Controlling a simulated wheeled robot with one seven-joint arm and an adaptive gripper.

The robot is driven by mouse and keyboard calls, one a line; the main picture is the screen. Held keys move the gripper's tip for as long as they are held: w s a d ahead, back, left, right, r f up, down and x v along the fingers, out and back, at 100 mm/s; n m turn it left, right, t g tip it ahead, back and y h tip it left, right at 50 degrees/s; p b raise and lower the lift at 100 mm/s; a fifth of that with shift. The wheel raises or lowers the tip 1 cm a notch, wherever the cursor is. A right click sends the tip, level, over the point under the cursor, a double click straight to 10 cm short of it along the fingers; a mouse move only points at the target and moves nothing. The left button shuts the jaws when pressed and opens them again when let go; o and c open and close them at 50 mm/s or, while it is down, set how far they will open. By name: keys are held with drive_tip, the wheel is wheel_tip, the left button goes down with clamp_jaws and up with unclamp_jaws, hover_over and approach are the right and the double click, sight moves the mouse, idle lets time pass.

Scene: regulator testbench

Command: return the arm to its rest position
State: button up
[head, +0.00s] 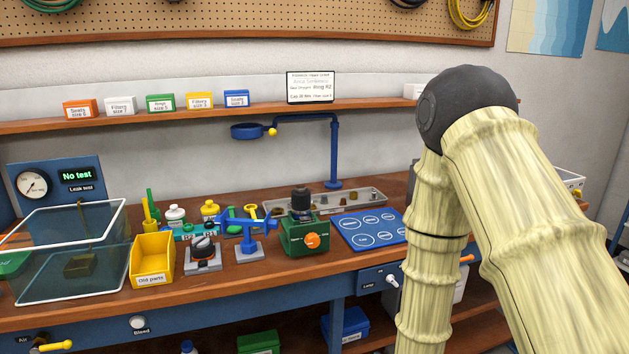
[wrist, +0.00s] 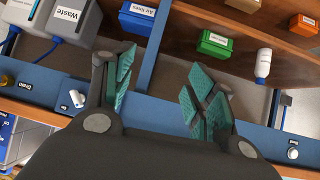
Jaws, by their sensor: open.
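My arm (head: 430,240) shows at the right of the head view, sleeved in cream ribbed fabric. Its dark elbow (head: 467,105) is raised and the far part hangs straight down in front of the bench. My gripper is out of the head view. In the wrist view my gripper (wrist: 160,78) is open, its green-padded fingers apart with nothing between them. It faces the blue bench rail (wrist: 155,115) and the shelf below.
The workbench (head: 240,283) carries a clear tank (head: 70,255), a yellow bin (head: 152,260), a green regulator (head: 305,232) and a blue mat (head: 368,228). Below are a grey waste container (wrist: 70,20), a green box (wrist: 214,44) and a white bottle (wrist: 263,64).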

drive_tip(key=s+d+f+m+g+p, duration=0.1)
drive_tip(key=s+f, duration=0.4)
drive_tip(key=s, duration=0.5)
drive_tip(key=s+d+f+m+g+h+p, duration=0.1)
drive_tip(key=s+d+f+g+p, duration=0.2)
drive_tip(key=s, duration=0.8)
drive_tip(key=s+d+f+m+g+h+p, duration=0.1)
drive_tip(key=s+d+f+g+p, duration=0.1)
drive_tip(key=s+d+f+g, duration=0.4)
drive_tip(key=s+f, duration=0.2)
drive_tip(key=s, duration=0.3)
drive_tip(key=shift+d, duration=0.2)
